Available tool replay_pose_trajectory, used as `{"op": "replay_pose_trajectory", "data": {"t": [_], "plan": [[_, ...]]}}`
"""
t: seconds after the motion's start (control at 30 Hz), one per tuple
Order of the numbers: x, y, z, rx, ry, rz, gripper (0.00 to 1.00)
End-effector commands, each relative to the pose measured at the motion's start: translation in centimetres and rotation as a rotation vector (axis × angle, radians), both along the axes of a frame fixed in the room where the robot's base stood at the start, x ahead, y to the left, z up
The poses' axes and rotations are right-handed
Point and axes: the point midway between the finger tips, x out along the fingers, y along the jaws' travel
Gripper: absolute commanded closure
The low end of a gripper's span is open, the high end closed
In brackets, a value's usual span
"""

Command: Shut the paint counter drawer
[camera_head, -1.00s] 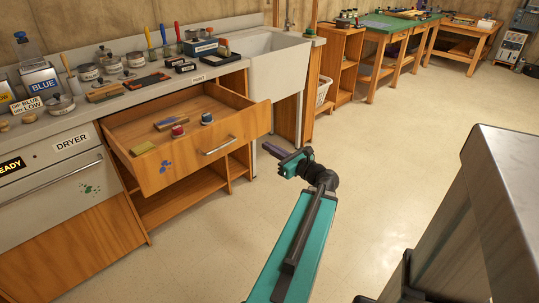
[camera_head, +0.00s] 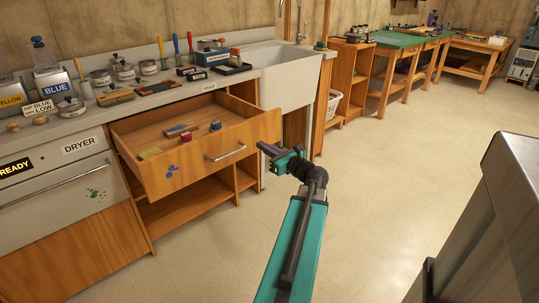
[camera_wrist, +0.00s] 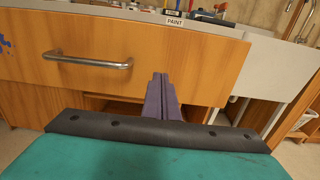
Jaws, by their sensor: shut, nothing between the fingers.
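The paint counter drawer (camera_head: 192,162) is wooden and pulled well out from under the counter, with a metal bar handle and a blue paint mark on its front. A label reading PAINT (camera_wrist: 174,21) is on the counter edge above it. My gripper (camera_head: 262,146) is shut and empty, near the right end of the drawer front. In the wrist view the drawer front (camera_wrist: 200,62) faces me, the handle (camera_wrist: 88,61) is left of my gripper (camera_wrist: 158,78), and the fingers overlap the lower front. I cannot tell whether they touch it.
The drawer holds a sponge (camera_head: 150,153), a brush and two small jars. Tins, bottles and tools crowd the counter. A white sink (camera_head: 288,79) stands right of the drawer. Open shelving is below the drawer, and the floor (camera_head: 400,180) to the right is clear.

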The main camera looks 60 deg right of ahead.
Motion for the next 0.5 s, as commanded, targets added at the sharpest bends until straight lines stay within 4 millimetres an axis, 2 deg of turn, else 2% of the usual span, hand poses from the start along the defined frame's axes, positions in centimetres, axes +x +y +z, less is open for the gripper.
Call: {"op": "replay_pose_trajectory", "data": {"t": [0.2,0.5], "plan": [[2.7,-1.2,-0.1,-0.002,0.001,0.000,1.00],[4.1,-1.7,0.0,-0.001,0.000,-0.001,1.00]]}}
